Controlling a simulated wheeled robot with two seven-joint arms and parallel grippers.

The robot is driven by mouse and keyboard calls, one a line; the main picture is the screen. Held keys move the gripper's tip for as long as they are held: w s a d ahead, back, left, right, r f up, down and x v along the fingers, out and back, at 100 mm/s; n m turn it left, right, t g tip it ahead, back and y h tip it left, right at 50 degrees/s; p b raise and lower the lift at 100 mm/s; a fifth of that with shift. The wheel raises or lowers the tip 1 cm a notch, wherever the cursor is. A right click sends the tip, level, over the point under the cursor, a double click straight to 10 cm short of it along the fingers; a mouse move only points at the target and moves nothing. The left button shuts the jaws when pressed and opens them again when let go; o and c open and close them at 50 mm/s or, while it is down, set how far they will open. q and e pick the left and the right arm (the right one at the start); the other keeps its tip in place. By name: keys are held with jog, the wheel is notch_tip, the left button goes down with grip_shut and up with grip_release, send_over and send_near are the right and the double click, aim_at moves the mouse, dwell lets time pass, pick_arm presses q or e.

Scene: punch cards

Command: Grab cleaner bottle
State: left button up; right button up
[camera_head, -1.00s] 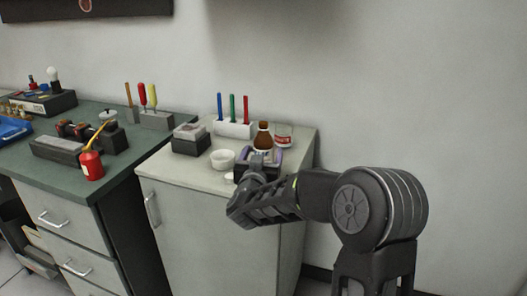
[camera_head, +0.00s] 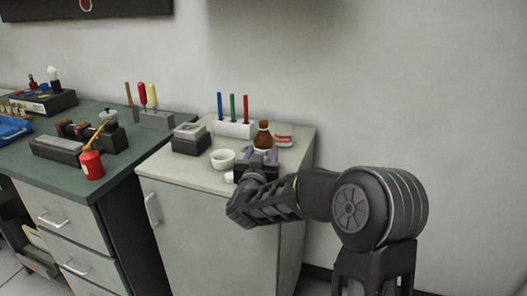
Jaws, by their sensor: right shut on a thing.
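The cleaner bottle (camera_head: 263,136), brown with a pale lower part, stands upright on the light cabinet top (camera_head: 186,170) at the right. My right gripper (camera_head: 262,157) reaches in from the front right and is shut on the bottle. Its fingers lie on either side of the bottle's lower part. The gripper and wrist hide the bottle's base. My left gripper is not in view.
A white jar with a red label (camera_head: 284,135) stands close behind and right of the bottle. A white bowl (camera_head: 222,158) is to the left. A white rack (camera_head: 233,128) with blue, green and red sticks stands behind, near the wall. A dark box (camera_head: 190,140) is further left.

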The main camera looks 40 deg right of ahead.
aim_at(263, 134)
grip_shut()
jog(key=shift+r, duration=0.25)
dwell(0.3)
jog(key=shift+r+p, duration=0.9)
jog(key=shift+r, duration=3.9)
